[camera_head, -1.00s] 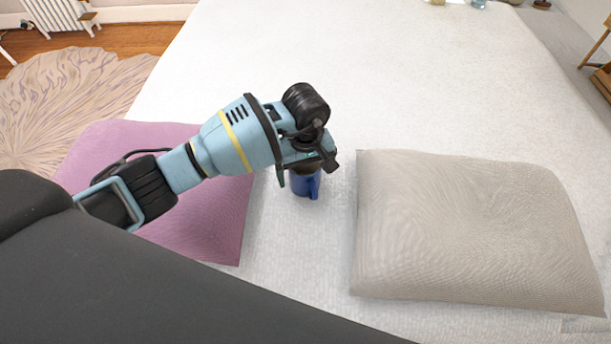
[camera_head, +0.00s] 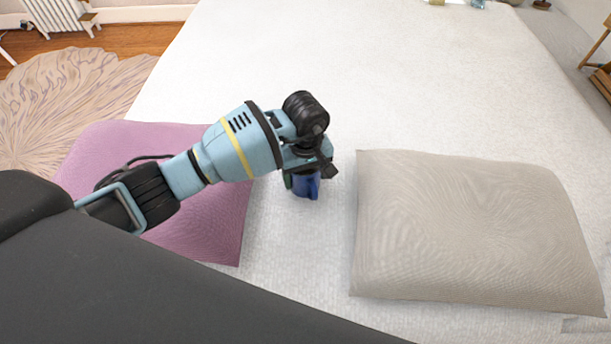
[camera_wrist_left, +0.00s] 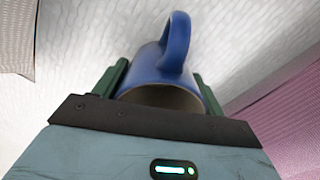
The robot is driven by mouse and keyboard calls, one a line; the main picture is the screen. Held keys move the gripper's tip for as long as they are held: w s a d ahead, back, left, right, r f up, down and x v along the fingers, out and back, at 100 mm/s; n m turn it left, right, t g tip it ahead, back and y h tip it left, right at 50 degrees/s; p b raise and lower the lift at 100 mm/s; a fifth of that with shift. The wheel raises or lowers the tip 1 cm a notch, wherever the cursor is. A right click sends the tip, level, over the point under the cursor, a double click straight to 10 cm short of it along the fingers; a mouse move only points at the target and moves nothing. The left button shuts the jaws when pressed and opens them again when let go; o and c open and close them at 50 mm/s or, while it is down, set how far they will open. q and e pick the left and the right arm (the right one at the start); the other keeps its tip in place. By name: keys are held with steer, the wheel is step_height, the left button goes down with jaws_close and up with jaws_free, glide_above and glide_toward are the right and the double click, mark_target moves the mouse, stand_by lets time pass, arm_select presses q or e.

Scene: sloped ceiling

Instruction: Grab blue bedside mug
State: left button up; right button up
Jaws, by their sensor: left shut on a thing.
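The blue mug (camera_head: 306,187) stands on the white bed between the two pillows, mostly covered from above by my left gripper (camera_head: 302,181). In the left wrist view the mug (camera_wrist_left: 165,72) shows its handle pointing away from the gripper and its open rim toward the camera. The two green fingers of my left gripper (camera_wrist_left: 161,88) lie on opposite sides of the mug and are shut on it. Whether the mug's base touches the bed cannot be told. My right gripper is not in view.
A purple pillow (camera_head: 215,225) lies left of the mug, under my left arm. A beige pillow (camera_head: 470,230) lies to the right. The white bed (camera_head: 370,80) is clear beyond them. Small items stand at the bed's far edge.

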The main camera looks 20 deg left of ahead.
arm_select(q)
steer(key=shift+r, duration=0.1)
step_height(320, 180, up, 10)
stand_by(0.4)
